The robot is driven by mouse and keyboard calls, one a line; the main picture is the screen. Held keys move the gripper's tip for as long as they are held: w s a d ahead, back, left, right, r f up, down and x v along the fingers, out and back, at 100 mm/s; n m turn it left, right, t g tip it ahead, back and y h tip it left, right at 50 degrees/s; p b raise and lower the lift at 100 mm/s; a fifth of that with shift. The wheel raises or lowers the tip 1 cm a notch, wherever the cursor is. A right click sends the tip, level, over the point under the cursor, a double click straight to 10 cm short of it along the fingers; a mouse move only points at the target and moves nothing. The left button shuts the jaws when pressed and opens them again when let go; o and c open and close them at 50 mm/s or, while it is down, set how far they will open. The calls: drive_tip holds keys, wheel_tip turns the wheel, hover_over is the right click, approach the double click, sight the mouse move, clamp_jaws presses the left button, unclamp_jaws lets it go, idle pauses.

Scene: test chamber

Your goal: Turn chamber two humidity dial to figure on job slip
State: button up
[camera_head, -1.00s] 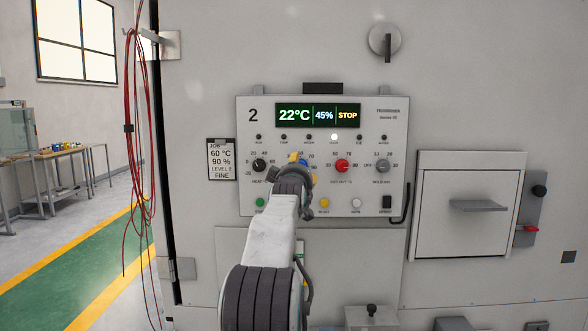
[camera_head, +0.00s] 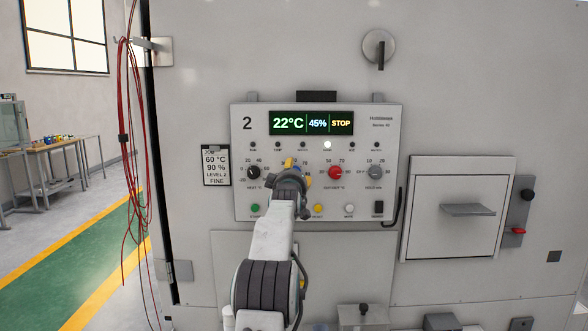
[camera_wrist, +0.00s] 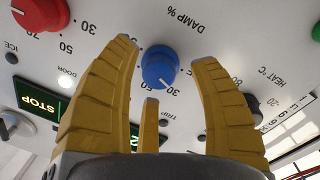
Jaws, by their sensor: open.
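The blue DAMP % dial (camera_wrist: 158,66) is on the chamber panel, with a pale pointer mark toward the picture's bottom in the wrist view. Its scale figures are partly hidden. My gripper (camera_wrist: 163,62) is open, its yellow fingers on either side of the dial and one below it in the picture; I cannot tell whether any touches. In the head view my gripper (camera_head: 292,174) covers most of this dial. The job slip (camera_head: 216,166), left of the panel, reads 60 °C, 90 %, LEVEL 2, FINE. The panel (camera_head: 243,203) is marked 2; its display (camera_head: 312,123) reads 22°C, 45%, STOP.
A black heat dial (camera_head: 254,172) sits left of my gripper, a red dial (camera_head: 335,172) and a grey dial (camera_head: 375,172) right. Push buttons line the panel's bottom. A dark bent handle (camera_head: 394,207) borders its right edge. Red cables (camera_head: 126,140) hang at left.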

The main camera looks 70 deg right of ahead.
drive_tip(key=shift+w+d, duration=0.15)
drive_tip(key=shift+d, duration=0.3)
drive_tip(key=shift+c, duration=0.3)
clamp_jaws()
